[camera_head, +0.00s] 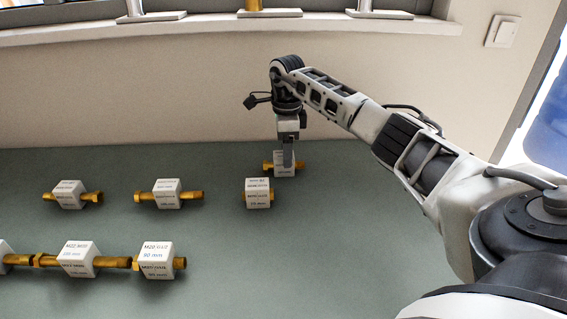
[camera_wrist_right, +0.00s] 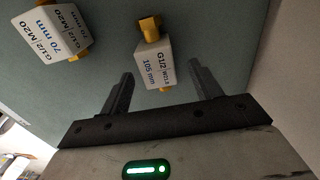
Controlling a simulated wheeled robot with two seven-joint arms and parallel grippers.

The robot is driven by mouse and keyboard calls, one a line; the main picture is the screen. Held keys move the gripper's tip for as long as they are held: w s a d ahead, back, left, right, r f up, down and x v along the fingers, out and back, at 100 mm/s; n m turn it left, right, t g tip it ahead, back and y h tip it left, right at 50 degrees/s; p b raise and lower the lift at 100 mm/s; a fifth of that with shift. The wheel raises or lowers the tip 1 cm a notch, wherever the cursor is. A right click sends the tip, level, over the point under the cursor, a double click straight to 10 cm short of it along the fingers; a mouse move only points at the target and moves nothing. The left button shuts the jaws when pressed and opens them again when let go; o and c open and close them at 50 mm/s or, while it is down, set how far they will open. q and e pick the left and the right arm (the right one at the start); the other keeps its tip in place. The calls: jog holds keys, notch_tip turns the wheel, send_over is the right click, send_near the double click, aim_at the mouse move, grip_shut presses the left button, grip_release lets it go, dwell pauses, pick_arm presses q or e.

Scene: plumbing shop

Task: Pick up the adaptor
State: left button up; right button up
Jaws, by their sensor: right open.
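Several brass adaptors with white label blocks lie on the green-grey table. My right gripper (camera_head: 287,160) is over the far-right adaptor (camera_head: 268,167), which it partly covers. In the right wrist view, my right gripper (camera_wrist_right: 161,85) is open, with this adaptor, labelled 105 mm (camera_wrist_right: 153,66), between and just beyond its fingertips. I cannot tell whether they touch. Another adaptor, labelled 70 mm (camera_wrist_right: 49,33), lies to the left there; it seems to be the near block in the head view (camera_head: 257,194). My left gripper is not in view.
More adaptors lie to the left: two in the back row (camera_head: 178,193) (camera_head: 69,194) and several in the front row (camera_head: 155,261) (camera_head: 77,260). A wall (camera_head: 180,90) rises close behind the table, with a window sill (camera_head: 220,27) above.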

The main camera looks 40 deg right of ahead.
aim_at(278, 168)
jog(key=f, duration=0.4)
jog(key=shift+w+a+f+p, duration=0.15)
jog(key=shift+a+f+p, duration=0.05)
jog(key=shift+a+p, duration=0.1)
jog(key=c, duration=1.1)
jog(key=shift+c, duration=0.2)
jog(key=shift+r, duration=0.15)
